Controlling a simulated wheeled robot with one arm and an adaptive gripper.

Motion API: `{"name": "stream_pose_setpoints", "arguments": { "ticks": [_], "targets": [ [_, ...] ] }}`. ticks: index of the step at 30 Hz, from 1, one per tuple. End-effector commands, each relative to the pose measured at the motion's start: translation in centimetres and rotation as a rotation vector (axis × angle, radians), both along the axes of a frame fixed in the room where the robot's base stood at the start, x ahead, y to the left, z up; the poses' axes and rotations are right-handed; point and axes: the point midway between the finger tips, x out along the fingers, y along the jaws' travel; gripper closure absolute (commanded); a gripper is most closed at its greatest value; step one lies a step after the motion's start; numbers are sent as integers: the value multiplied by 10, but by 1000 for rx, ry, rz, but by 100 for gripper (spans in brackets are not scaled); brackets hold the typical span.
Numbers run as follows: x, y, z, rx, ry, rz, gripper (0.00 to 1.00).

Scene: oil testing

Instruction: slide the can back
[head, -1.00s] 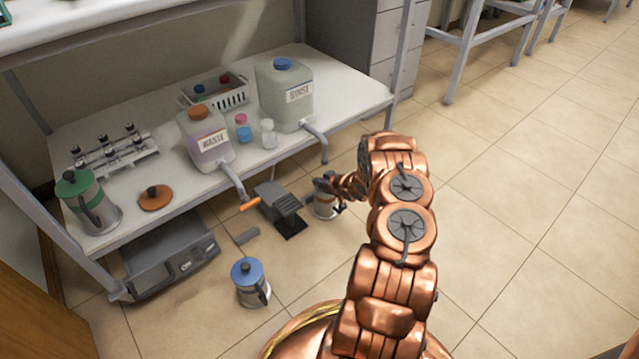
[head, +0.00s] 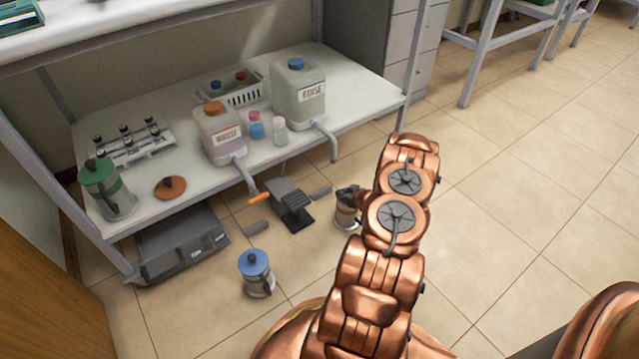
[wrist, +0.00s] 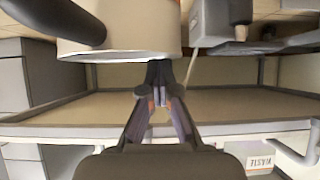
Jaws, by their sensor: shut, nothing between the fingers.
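A pale metal can (head: 345,218) stands upright on the floor, just right of the black-and-grey pedal device. My arm partly hides it in the head view. In the wrist view, which is upside down, the can (wrist: 125,30) fills the top left, with a dark handle. My gripper (wrist: 164,97) is shut and empty, with its fingertips close by the can's edge. I cannot tell whether they touch it. In the head view the fingertips are hard to make out, by a dark shape at the can's top.
The pedal device (head: 290,203) lies on the floor, with grey pads on either side. A blue-lidded can (head: 257,274) stands nearer me. The shelf (head: 372,97) holds waste and rinse jugs, a green-lidded can (head: 110,190) and small bottles. Floor to the right is open.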

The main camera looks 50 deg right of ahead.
Motion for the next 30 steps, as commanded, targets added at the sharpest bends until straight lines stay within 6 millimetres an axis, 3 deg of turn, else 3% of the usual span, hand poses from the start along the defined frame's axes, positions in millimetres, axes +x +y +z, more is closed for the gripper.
{"name": "stream_pose_setpoints", "arguments": {
  "ticks": [1,7,20,30],
  "targets": [
    [-22,8,-10,24,28,-12,100],
    [-46,14,-12,22,27,-6,100],
    [-48,16,-14,22,28,-2,100],
    [-46,15,2,18,23,-1,100]
  ]
}}
